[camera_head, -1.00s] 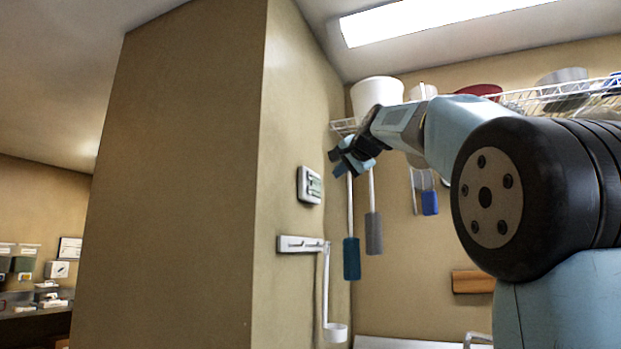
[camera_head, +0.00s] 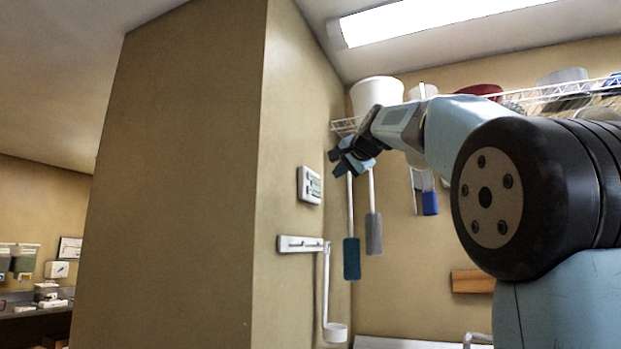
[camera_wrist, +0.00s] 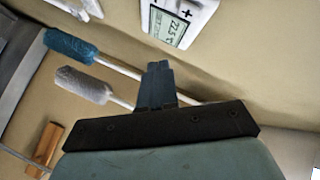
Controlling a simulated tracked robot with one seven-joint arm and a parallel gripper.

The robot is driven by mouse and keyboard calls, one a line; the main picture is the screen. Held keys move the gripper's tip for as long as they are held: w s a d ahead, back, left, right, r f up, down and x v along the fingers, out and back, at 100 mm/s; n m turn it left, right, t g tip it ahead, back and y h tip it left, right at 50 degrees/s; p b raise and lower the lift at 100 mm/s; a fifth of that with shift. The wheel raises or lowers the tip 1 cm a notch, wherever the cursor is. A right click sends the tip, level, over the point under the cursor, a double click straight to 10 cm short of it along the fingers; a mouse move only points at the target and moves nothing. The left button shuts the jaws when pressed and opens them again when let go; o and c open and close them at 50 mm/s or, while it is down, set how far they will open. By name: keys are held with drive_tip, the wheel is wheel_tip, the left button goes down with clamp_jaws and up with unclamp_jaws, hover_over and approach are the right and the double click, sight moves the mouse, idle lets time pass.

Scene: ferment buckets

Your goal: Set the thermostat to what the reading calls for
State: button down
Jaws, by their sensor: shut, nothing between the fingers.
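The thermostat (camera_head: 309,185) is a small white box with a grey-green screen, mounted on the tan wall left of my gripper. In the wrist view the thermostat (camera_wrist: 178,22) is at the top, partly cut off. Its screen (camera_wrist: 168,28) appears to read about 22.5 °C, turned sideways, and a plus mark shows beside the screen. My gripper (camera_head: 338,163) is up and to the right of the thermostat, apart from it. In the wrist view my gripper (camera_wrist: 157,72) has its fingers together with nothing between them, pointing toward the wall below the thermostat.
A white rail (camera_head: 300,244) with a hanging ladle (camera_head: 335,332) is below the thermostat. A teal brush (camera_head: 351,258) and a grey brush (camera_head: 374,234) hang behind. A wire shelf (camera_head: 545,93) with a white bucket (camera_head: 377,92) is above. The left wall face is bare.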

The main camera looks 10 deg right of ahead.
drive_tip(key=s+a+f+n+g+h, duration=0.1)
drive_tip(key=s+f+n+g, duration=0.2)
drive_tip(key=s+f, duration=0.8)
drive_tip(key=s+a+f+n+g, duration=0.1)
drive_tip(key=s+f+n+g, duration=0.2)
drive_tip(key=s+f, duration=0.9)
drive_tip(key=s+a+f+n+g+h, duration=0.1)
drive_tip(key=s+f+n+g, duration=0.2)
drive_tip(key=s+f, duration=0.9)
wheel_tip(320, 180, down, 15)
drive_tip(key=shift+f+n+g+h, duration=0.1)
drive_tip(key=shift+n+g+h, duration=0.2)
